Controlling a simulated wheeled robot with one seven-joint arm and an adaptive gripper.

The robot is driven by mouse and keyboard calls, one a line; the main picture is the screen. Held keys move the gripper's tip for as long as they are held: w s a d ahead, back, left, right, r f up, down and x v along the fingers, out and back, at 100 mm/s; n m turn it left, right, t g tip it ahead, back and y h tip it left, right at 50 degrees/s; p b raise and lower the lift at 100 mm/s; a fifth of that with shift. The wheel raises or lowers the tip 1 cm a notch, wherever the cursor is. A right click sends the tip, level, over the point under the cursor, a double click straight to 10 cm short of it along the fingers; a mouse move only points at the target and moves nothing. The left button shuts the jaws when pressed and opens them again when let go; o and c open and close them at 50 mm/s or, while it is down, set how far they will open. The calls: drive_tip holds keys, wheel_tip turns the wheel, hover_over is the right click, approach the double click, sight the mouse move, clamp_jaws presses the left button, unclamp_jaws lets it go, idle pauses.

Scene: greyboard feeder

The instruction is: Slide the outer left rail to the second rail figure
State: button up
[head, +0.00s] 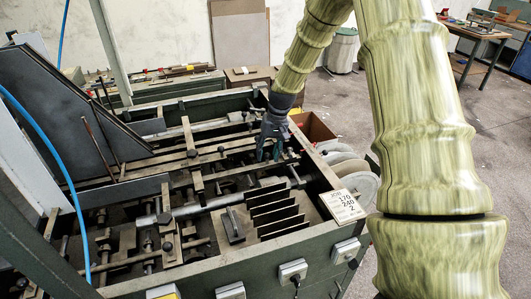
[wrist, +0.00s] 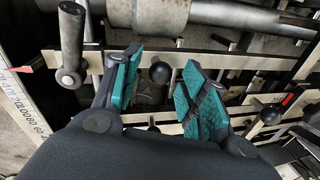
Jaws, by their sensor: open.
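My gripper (head: 268,152) is open over the far right part of the feeder bed. In the wrist view, its two teal-padded fingers (wrist: 160,78) stand apart, with a black ball knob (wrist: 160,72) showing between them; I cannot tell whether they touch it. A pale flat rail bar (wrist: 225,88) runs behind the fingers. A white scale (wrist: 22,105) with black numbers lies at the left edge, with a red pointer (wrist: 22,69) by it. A job card (head: 342,206) on the feeder's frame seems to read 170, 240, 2. I cannot tell which bar is the outer left rail.
More ball knobs (wrist: 271,115) and a grey handle (wrist: 71,45) stand close around the fingers. A thick metal shaft (wrist: 160,14) crosses behind. Upright dark plates (head: 275,212) and a sloped dark panel (head: 60,110) rise from the feeder.

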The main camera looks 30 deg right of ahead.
drive_tip(key=shift+r, duration=0.1)
wheel_tip(320, 180, up, 12)
drive_tip(key=s+d, duration=0.1)
drive_tip(key=d, duration=0.1)
drive_tip(key=shift+f, duration=0.2)
drive_tip(key=shift+d, duration=0.15)
idle(0.4)
